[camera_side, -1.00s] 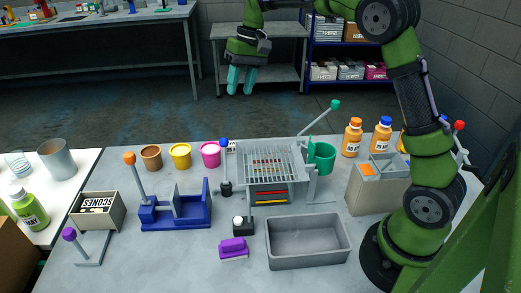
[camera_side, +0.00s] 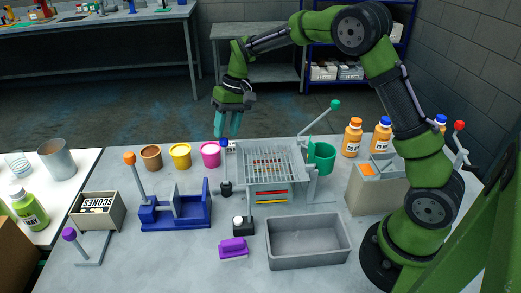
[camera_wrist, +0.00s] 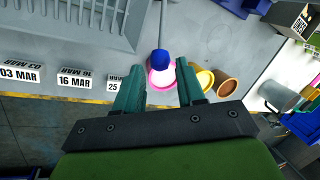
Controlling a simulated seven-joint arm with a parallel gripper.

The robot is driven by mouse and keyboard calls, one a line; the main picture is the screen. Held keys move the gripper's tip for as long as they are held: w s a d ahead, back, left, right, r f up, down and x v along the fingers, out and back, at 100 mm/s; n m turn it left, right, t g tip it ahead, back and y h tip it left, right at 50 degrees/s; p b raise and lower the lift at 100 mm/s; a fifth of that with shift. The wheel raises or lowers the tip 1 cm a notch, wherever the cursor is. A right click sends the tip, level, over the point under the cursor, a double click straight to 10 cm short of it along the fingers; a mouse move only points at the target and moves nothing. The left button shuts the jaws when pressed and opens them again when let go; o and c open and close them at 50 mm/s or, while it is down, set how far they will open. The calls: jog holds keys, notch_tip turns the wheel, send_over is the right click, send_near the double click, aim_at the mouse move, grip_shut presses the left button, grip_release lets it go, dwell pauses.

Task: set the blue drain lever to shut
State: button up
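The blue drain lever is an upright metal rod with a blue knob (camera_side: 224,143) on top and a dark base (camera_side: 226,188), at the left end of the grey rack (camera_side: 268,160). My gripper (camera_side: 228,134) is open and points down, with its teal fingertips just above the knob in the side view. In the wrist view, the blue knob (camera_wrist: 159,60) shows between and just beyond the two spread fingertips (camera_wrist: 159,82). Nothing is held. I cannot tell whether a finger touches the knob.
Pink (camera_side: 210,154), yellow (camera_side: 180,156) and brown (camera_side: 151,157) tubs stand left of the lever. A green-knobbed lever (camera_side: 335,104) rises at the rack's right, beside a green cup (camera_side: 322,157). A blue fixture (camera_side: 175,212) stands front left. A grey bin (camera_side: 308,243) sits in front.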

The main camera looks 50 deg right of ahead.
aim_at(225, 161)
jog(key=shift+x, duration=1.4)
jog(key=shift+c, duration=0.5)
grip_shut()
